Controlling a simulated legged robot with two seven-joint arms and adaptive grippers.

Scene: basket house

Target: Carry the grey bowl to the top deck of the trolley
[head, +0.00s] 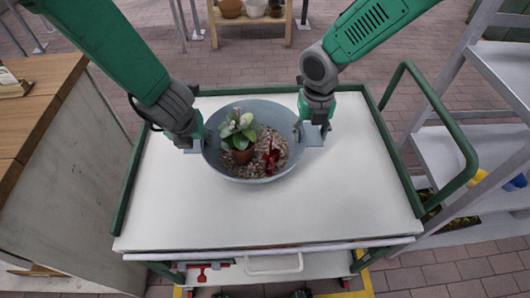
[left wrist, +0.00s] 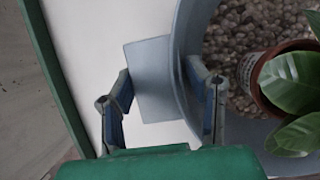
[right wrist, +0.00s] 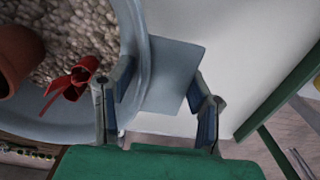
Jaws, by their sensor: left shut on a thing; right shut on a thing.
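The grey bowl (head: 265,110) is over the white top deck (head: 165,210) of the green-framed trolley, left of its centre and towards the back. It looks level. I cannot tell whether its base touches the deck. It holds pebbles, a potted plant (head: 238,135) and a small red object (head: 271,158). My left gripper (head: 197,140) is shut on the bowl's left flat handle (left wrist: 148,65). My right gripper (head: 311,128) is shut on its right flat handle (right wrist: 178,65). The bowl's underside is hidden.
A wooden-topped counter (head: 35,110) stands close on the left. A green trolley rail (head: 455,130) rises at the right, beside a grey shelf unit (head: 500,75). A rack with pots (head: 252,18) is at the back. The deck's front and right are clear.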

